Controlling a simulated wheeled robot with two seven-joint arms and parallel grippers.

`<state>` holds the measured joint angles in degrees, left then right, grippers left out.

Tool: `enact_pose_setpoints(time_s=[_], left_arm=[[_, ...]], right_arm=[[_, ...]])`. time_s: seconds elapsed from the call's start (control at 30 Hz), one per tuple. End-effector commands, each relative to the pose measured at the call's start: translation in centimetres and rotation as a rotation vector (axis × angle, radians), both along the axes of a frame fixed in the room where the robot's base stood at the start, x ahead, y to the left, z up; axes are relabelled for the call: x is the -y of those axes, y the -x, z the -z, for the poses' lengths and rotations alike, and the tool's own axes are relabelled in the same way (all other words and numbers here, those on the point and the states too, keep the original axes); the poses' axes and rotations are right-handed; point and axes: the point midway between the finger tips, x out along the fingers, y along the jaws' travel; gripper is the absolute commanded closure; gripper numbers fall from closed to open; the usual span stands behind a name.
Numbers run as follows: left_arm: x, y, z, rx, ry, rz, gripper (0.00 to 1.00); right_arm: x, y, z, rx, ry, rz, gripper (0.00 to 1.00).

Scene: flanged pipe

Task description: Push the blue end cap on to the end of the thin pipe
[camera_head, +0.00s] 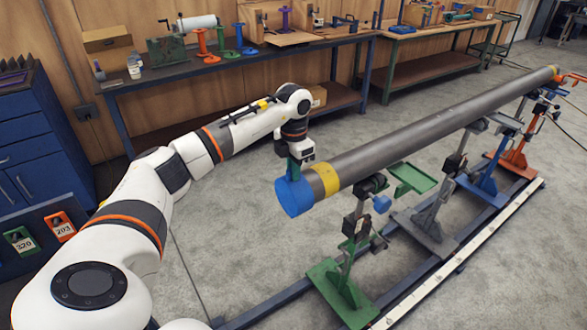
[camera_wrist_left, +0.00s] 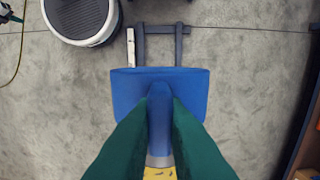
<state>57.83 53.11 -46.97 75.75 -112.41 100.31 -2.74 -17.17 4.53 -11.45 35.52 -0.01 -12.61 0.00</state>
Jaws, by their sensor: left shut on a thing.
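The blue end cap (camera_head: 291,197) is at the near end of the long grey pipe (camera_head: 430,128), in line with it. A yellow band (camera_head: 326,179) circles the pipe just behind the cap. My left gripper (camera_head: 294,170) comes down from above, its green fingers shut on the cap's top. In the left wrist view the fingers (camera_wrist_left: 160,115) close on a raised blue ridge of the cap (camera_wrist_left: 125,90). A narrow grey strip shows between the blue and the yellow band (camera_wrist_left: 158,174). How deep the pipe sits inside the cap is hidden. My right gripper is not in view.
The pipe rests on several stands, including a green one (camera_head: 342,290) and a blue one (camera_head: 484,182), along a floor rail. Workbenches (camera_head: 240,62) line the back wall. A blue drawer cabinet (camera_head: 38,140) stands at the left. Floor left of the pipe is clear.

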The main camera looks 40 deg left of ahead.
Motion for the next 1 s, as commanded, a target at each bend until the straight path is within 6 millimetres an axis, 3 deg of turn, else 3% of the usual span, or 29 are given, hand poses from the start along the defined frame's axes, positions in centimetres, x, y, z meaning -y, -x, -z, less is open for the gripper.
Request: enact_pose_setpoints(time_s=[1.0], left_arm=[[0.4, -1.5, -0.1, 0.001, 0.000, 0.000, 1.00]], right_arm=[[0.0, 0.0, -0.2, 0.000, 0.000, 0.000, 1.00]])
